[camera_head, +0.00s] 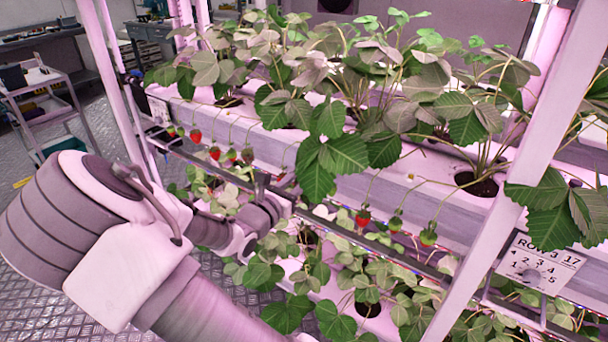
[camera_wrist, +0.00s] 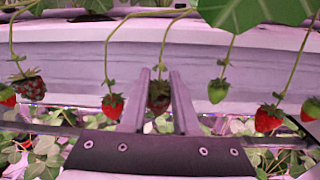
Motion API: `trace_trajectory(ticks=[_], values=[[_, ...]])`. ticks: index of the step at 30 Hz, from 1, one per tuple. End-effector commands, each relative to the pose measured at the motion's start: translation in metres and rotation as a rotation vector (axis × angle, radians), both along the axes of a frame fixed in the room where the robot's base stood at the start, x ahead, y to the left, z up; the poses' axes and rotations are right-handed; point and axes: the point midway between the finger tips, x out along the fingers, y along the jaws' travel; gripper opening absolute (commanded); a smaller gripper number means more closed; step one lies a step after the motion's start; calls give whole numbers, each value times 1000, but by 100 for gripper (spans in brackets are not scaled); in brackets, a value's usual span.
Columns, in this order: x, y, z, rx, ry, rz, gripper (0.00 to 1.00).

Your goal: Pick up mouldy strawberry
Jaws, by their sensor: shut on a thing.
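A dark, dull brownish-red strawberry (camera_wrist: 159,98), mouldy in look, hangs from a curved stem in the wrist view. My gripper (camera_wrist: 160,74) has its two fingers on either side of this berry and is shut on it. The fingers hide the berry's sides. Another dark, bumpy strawberry (camera_wrist: 27,88) hangs at the left of the wrist view, apart from the gripper. In the head view my arm reaches to the rack, and leaves and arm links hide the fingertips and the held berry.
Red strawberries hang close on the left (camera_wrist: 112,105) and right (camera_wrist: 268,119), with a part-green one (camera_wrist: 218,91) between. The white planting trough (camera_wrist: 80,55) runs behind them. In the head view a rack post (camera_head: 515,165) and row sign (camera_head: 540,265) stand at the right.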

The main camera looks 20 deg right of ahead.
Motion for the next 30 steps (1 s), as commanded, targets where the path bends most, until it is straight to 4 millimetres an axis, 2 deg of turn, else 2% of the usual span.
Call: trace_trajectory(ticks=[12,18,24,30], values=[[-58,81,2,1,2,6,11],[-83,114,1,1,2,5,11],[-96,132,0,0,1,3,11],[-100,136,0,0,1,0,11]])
